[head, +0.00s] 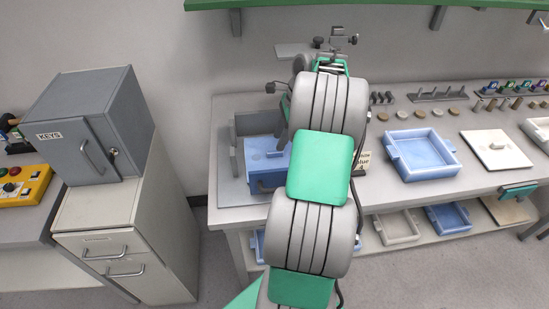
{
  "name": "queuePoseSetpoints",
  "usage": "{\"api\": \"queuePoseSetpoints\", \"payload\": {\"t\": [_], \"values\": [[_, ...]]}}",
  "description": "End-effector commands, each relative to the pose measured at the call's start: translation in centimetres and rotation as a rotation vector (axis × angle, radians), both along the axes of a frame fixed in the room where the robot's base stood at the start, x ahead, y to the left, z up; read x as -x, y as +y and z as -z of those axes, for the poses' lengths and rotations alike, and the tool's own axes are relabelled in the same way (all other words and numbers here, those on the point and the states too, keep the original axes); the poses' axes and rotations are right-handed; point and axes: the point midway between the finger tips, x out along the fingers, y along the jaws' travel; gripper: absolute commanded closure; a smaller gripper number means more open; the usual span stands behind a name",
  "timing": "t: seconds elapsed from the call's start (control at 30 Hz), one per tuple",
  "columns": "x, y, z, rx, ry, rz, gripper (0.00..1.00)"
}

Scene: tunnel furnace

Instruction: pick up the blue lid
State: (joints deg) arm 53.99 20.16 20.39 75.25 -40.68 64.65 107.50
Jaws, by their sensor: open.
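A blue boxy piece with a flat top (262,158) sits at the left end of the workbench, in front of a grey open housing (256,124). Its flat top looks like the blue lid, but I cannot tell whether it is separate from the body below. A dark handle shows on its front. My arm covers its right part. My gripper (282,132) is mostly hidden behind my own arm, just above the far right part of the blue piece. The little that shows is open; I cannot tell whether it touches the blue piece.
A blue open tray (423,172) and a white knobbed plate (497,153) lie to the right on the bench. Pegs and discs line the back. A small sign (362,163) stands beside my arm. A grey cabinet (93,125) stands left. A green shelf (390,4) hangs above.

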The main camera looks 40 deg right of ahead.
Motion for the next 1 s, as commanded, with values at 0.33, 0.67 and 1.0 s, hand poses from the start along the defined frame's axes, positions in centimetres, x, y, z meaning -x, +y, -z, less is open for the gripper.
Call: {"api": "queuePoseSetpoints", "payload": {"t": [0.33, 0.67, 1.0], "values": [[-0.5, 1.4, 4.4, 0.002, -0.001, -0.003, 0.58], [-0.5, 1.3, 4.3, 0.002, -0.001, -0.003, 0.72], [-0.5, 1.3, 4.3, 0.002, -0.001, -0.003, 1.00]]}}
